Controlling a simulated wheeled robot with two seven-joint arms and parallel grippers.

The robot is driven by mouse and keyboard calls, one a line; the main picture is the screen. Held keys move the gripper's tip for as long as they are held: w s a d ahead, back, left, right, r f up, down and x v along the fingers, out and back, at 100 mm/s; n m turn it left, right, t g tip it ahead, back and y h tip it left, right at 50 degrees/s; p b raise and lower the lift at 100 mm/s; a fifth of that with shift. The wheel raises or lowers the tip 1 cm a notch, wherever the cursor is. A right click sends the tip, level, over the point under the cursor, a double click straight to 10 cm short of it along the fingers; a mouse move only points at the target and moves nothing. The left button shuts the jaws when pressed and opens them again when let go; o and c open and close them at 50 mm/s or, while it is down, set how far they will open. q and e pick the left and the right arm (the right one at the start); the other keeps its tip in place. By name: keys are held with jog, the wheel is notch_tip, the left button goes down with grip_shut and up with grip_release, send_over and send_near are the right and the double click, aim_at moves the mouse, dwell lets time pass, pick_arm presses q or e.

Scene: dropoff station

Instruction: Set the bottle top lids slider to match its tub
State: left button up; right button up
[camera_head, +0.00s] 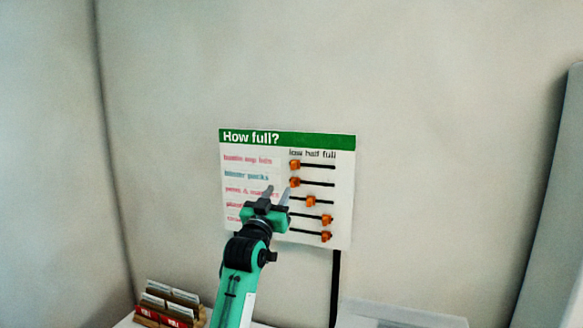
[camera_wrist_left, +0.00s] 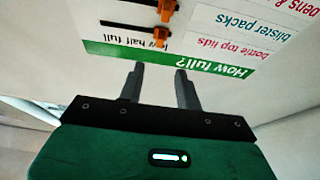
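The white "How full?" board (camera_head: 345,190) hangs on the wall, with a green header and slider rows. The bottle top lids slider (camera_head: 295,164) is an orange knob at the low end of the top track. In the left wrist view, which is upside down, this orange knob (camera_wrist_left: 161,34) is beyond the fingertips. My left gripper (camera_head: 278,190) is in front of the board, left of the tracks, covering part of the lower labels. In the left wrist view its two fingers (camera_wrist_left: 159,69) are apart with nothing between them. My right gripper is not in view. No tub contents are visible.
The blister packs knob (camera_head: 295,182) is at low, the third knob (camera_head: 311,201) at half, and the lowest two (camera_head: 327,219) at full. A card rack (camera_head: 170,304) stands at lower left. A pale translucent container (camera_head: 400,314) is at lower right.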

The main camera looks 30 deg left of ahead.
aim_at(292, 166)
pick_arm(q)
jog(key=p+x, duration=0.4)
jog(key=x, duration=0.6)
jog(key=shift+w+r, duration=0.15)
jog(key=shift+w, duration=0.05)
jog(key=shift+w+a+r+p, duration=0.15)
jog(key=shift+w+p, duration=0.3)
jog(key=shift+w, duration=0.3)
grip_shut()
